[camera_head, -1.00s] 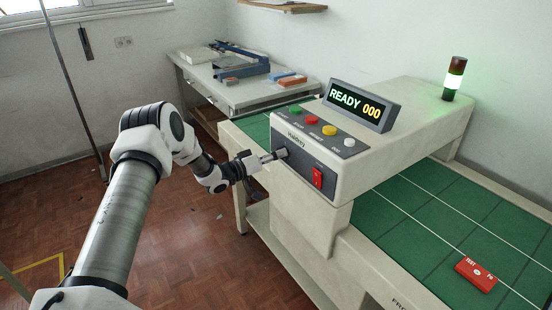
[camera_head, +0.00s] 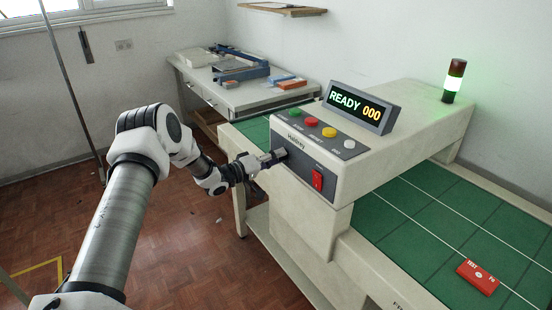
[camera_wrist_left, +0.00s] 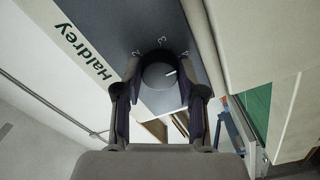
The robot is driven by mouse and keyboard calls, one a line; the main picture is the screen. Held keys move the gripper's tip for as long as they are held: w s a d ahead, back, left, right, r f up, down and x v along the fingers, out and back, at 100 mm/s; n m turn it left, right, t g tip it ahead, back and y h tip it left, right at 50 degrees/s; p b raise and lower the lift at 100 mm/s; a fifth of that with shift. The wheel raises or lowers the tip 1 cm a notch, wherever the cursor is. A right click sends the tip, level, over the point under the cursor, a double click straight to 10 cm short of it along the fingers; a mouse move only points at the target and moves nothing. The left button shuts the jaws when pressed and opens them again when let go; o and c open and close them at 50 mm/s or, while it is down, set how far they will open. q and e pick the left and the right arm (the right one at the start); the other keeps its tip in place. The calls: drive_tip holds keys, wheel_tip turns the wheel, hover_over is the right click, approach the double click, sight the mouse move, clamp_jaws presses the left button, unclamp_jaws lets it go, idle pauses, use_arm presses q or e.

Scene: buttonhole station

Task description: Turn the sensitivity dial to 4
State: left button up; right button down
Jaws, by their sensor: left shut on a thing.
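The sensitivity dial (camera_wrist_left: 158,76) is a dark round knob on the dark front panel of the machine (camera_wrist_left: 130,25). The digits 2, 3 and 4 show around its far side. Its white pointer mark points right and slightly up in the wrist view, toward the side of the 4. My left gripper (camera_wrist_left: 159,92) is shut on the dial, one finger on each side. In the head view the left gripper (camera_head: 272,158) reaches the panel from the left, and its fingers mostly hide the dial. My right gripper is not in view.
The panel also has a red rocker switch (camera_head: 317,180). Coloured buttons (camera_head: 312,121) and a display reading READY 000 (camera_head: 357,105) are on top. A red test block (camera_head: 478,277) lies on the green bed (camera_head: 420,240).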

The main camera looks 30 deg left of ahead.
use_arm(q)
drive_tip(key=o, duration=1.1)
drive_tip(key=shift+o, duration=0.2)
drive_tip(key=v, duration=1.2)
